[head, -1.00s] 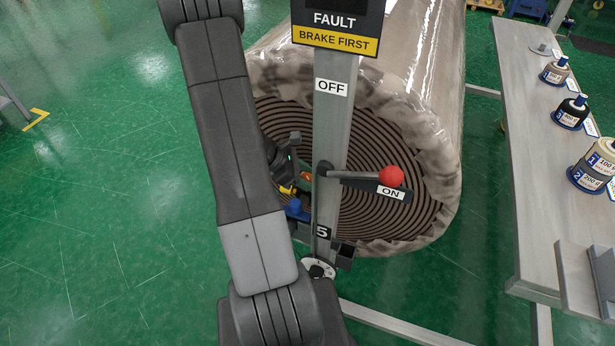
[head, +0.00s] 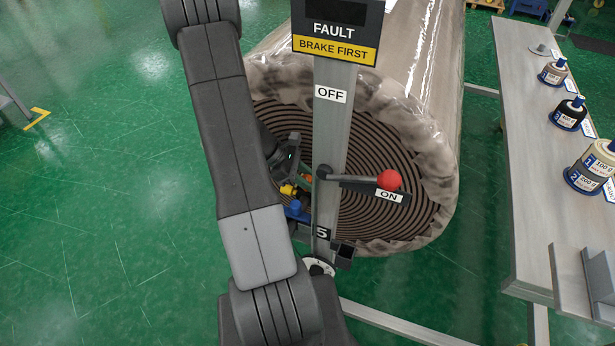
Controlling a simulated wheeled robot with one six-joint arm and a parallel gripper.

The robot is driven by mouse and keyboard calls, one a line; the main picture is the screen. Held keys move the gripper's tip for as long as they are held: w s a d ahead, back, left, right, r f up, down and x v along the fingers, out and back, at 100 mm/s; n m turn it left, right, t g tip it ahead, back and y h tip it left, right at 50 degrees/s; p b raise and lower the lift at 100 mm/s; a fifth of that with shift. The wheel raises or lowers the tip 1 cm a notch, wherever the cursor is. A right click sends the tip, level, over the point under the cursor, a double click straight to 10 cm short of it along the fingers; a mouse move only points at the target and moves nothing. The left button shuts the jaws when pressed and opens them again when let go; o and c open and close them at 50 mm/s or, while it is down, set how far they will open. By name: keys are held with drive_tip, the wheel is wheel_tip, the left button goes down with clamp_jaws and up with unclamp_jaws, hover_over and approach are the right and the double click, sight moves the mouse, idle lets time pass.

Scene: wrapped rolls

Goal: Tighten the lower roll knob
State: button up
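A large wrapped roll (head: 400,140) lies behind a grey post (head: 330,130), its spiral end facing me. Low on the post, partly behind my arm, are a small yellow part (head: 288,190) and a blue knob-like part (head: 296,208). A dark round piece on a white disc (head: 318,267) sits at the post's foot. I cannot tell which of these is the lower roll knob. My gripper (head: 303,172) is dark, left of the post, just above the yellow and blue parts. My arm hides much of it; its finger opening and any contact are unclear.
A lever with a red ball (head: 389,180) sticks out right from the post at the ON label. A FAULT / BRAKE FIRST sign (head: 336,40) tops the post. A bench (head: 530,150) with spools stands at right. Green floor (head: 90,200) at left is mostly clear.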

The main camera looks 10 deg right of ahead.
drive_tip(key=o, duration=1)
drive_tip(key=v, duration=1.4)
drive_tip(key=shift+f, duration=0.1)
drive_tip(key=shift+d, duration=0.1)
drive_tip(key=shift+f, duration=0.1)
drive_tip(key=x, duration=1.3)
drive_tip(key=shift+s+d+f, duration=0.1)
drive_tip(key=shift+d+f, duration=0.1)
drive_tip(key=shift+d, duration=0.1)
drive_tip(key=shift+n, duration=0.3)
